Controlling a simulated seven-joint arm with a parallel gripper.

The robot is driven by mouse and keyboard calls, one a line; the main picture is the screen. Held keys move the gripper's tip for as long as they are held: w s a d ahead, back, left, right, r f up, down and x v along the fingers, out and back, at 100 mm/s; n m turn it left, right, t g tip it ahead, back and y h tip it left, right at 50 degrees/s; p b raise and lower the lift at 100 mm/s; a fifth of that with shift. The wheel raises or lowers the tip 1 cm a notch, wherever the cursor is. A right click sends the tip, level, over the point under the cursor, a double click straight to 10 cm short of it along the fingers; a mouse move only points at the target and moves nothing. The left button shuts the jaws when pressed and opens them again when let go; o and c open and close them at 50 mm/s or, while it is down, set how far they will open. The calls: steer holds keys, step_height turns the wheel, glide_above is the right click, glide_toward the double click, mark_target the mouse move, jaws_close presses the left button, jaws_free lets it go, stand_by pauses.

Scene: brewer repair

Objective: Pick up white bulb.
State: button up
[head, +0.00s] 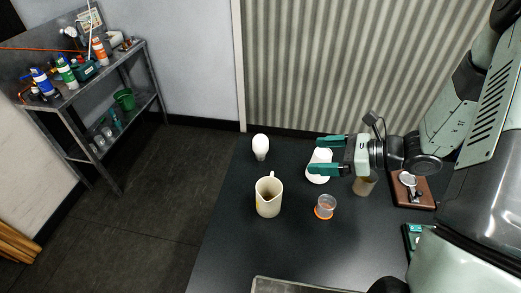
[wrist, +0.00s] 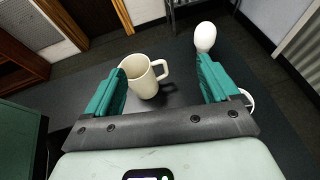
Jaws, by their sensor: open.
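The white bulb (head: 261,145) stands upright near the far left corner of the dark table. It also shows at the upper right of the wrist view (wrist: 205,36), beyond the right fingertip. My gripper (head: 318,155) is open, with green fingers pointing left toward the bulb's side of the table. A clear gap lies between the fingertips and the bulb.
The cream pitcher (head: 269,197) stands on the table (head: 230,245) in front of the bulb. A white rounded object (head: 319,172) lies beneath my fingers, partly hidden. A clear cup with an orange base (head: 325,207) stands nearby. A brown board (head: 413,190) is at right. The front left table is clear.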

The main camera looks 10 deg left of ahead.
steer(key=s+f+n+g+h, duration=0.2)
steer(key=s+n+g+h, duration=0.45)
steer(key=s+n, duration=0.2)
steer(key=s+f+n+g+h, duration=0.2)
steer(key=s+n+g+h, duration=0.3)
steer(key=s+n+g, duration=0.4)
steer(key=w+d+r+n+t+h, duration=0.1)
steer(key=w+d+n+t+h, duration=0.55)
steer(key=n+h, duration=0.75)
steer(key=w+a+r+n+t+h, duration=0.3)
steer(key=w+a+n+t, duration=0.4)
steer(key=w+n+t, duration=0.55)
steer(key=w+a+n+t+y, duration=0.3)
steer(key=a+n+t+y, duration=0.8)
steer(key=a, duration=1)
steer(key=m, duration=0.2)
glide_toward(261, 145)
steer(key=w+f, duration=0.2)
steer(key=shift+a+f, duration=0.4)
steer(key=x, duration=1)
steer(key=shift+w+d+r, duration=0.1)
steer(key=shift+w, duration=0.25)
steer(key=c, duration=1.1)
